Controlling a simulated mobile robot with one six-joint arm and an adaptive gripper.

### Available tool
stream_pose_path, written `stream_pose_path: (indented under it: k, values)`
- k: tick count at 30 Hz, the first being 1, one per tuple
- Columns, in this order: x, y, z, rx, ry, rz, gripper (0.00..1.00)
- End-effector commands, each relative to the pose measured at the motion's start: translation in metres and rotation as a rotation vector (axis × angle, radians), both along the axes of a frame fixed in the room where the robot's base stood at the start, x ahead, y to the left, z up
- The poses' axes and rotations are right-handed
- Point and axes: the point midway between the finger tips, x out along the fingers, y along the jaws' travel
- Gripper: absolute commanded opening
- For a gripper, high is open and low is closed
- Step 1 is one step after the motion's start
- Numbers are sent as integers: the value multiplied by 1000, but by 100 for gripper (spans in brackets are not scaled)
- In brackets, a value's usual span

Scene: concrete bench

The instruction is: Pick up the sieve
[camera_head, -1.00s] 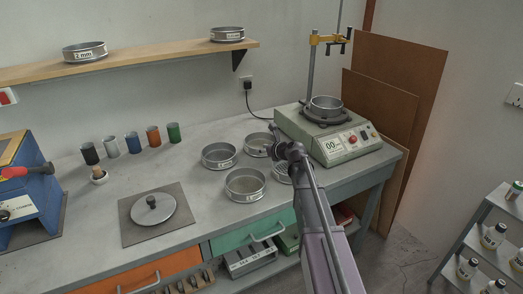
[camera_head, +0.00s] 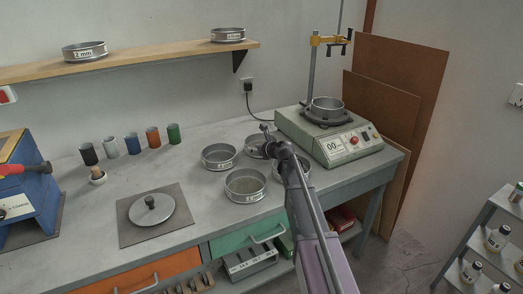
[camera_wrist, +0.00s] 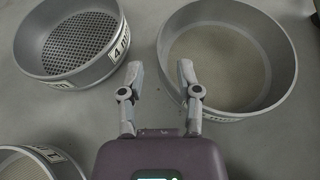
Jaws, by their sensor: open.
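Several round metal sieves stand on the grey bench: one at left (camera_head: 219,157), one in front (camera_head: 245,186), one at the back (camera_head: 253,149) and one at right (camera_head: 304,170), the last two partly hidden by my arm. Which one the task means cannot be told. In the wrist view, a coarse-mesh sieve marked 4 (camera_wrist: 78,42) is upper left, a finer-mesh sieve (camera_wrist: 228,52) upper right, and another (camera_wrist: 35,165) is cut off lower left. My gripper (camera_wrist: 161,75) is open and empty, its fingertips beside the two upper sieves' facing rims.
A shaker (camera_head: 338,140) with a sieve (camera_head: 326,106) on top stands behind right. Two sieves, one marked 2 mm (camera_head: 84,51) and another (camera_head: 228,34), sit on the wall shelf (camera_head: 150,61). A lidded plate (camera_head: 153,210), several coloured cups (camera_head: 132,143) and a blue machine (camera_head: 25,190) are left.

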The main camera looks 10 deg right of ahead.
Motion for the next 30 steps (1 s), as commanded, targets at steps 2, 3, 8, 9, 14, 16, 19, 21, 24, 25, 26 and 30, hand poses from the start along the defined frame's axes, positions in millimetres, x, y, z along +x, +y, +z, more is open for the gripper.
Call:
stream_pose_path:
  k: [2,3,8,9,14,16,19,21,24,25,26,30]
  values:
    - [10,4,-5,0,0,0,44]
    - [15,5,-7,0,0,0,44]
    - [29,13,-14,0,0,1,44]
    - [31,15,-15,0,0,1,44]
    - [35,18,-16,0,0,0,44]
    - [35,18,-16,1,0,0,44]
    - [34,17,-16,0,0,-1,44]
    - [34,17,-15,0,0,-1,44]
    - [34,17,-15,0,0,-1,44]
    - [34,17,-16,0,0,-1,44]
    - [34,17,-15,0,0,-1,44]
    - [35,16,-15,0,0,-2,38]
